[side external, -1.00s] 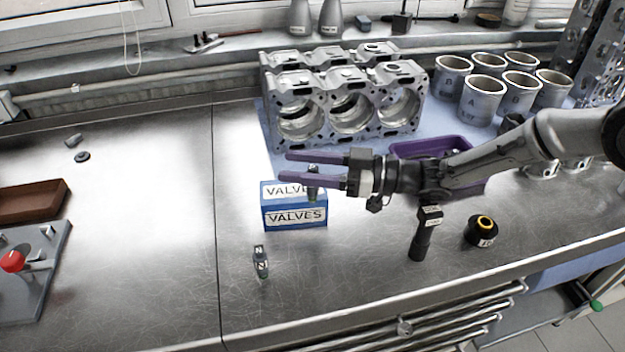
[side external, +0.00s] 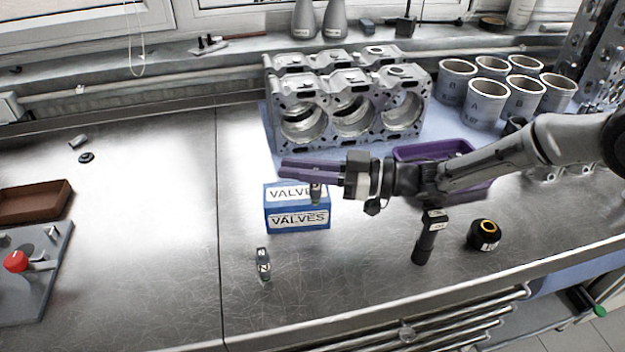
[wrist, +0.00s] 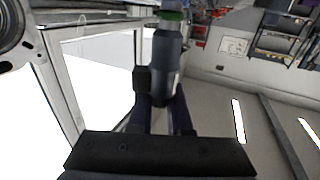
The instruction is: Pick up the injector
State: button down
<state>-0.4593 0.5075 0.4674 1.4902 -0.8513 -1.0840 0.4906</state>
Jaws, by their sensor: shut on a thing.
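My gripper (side external: 284,170) is level over the bench, its purple fingers pointing left, above the blue valves box. The fingers are shut on a small grey and dark injector (side external: 316,193), whose lower part shows beneath them against the box front. In the wrist view the injector (wrist: 167,52) is a stepped grey cylinder with a green ring, between the two fingers. Its upper part is hidden by the fingers in the side view.
The blue valves box (side external: 297,222) lies under and behind the fingers. The engine block (side external: 345,110) stands behind, with a purple tray (side external: 408,152) and several cylinder liners (side external: 485,100) to the right. A black tool (side external: 424,245) and round black part (side external: 484,235) are in front. The bench left is mostly clear.

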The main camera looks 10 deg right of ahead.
jog(key=shift+r, duration=0.15)
jog(key=shift+r, duration=0.65)
jog(key=s+d+r, duration=0.9)
jog(key=s+r, duration=0.1)
jog(key=r, duration=0.1)
jog(key=w+a+f, duration=0.3)
jog(key=w+a, duration=0.5)
jog(key=w, duration=0.1)
jog(key=shift+w+a+f, duration=0.65)
jog(key=shift+a+f, duration=0.05)
jog(key=shift+f, duration=0.85)
jog(key=shift+w+a+f, duration=0.65)
jog(key=shift+w+f, duration=0.05)
jog(key=shift+f, duration=0.85)
jog(key=shift+w+a+f, duration=0.65)
jog(key=shift+a+f, duration=0.05)
jog(key=shift+f, duration=0.85)
jog(key=shift+f, duration=0.1)
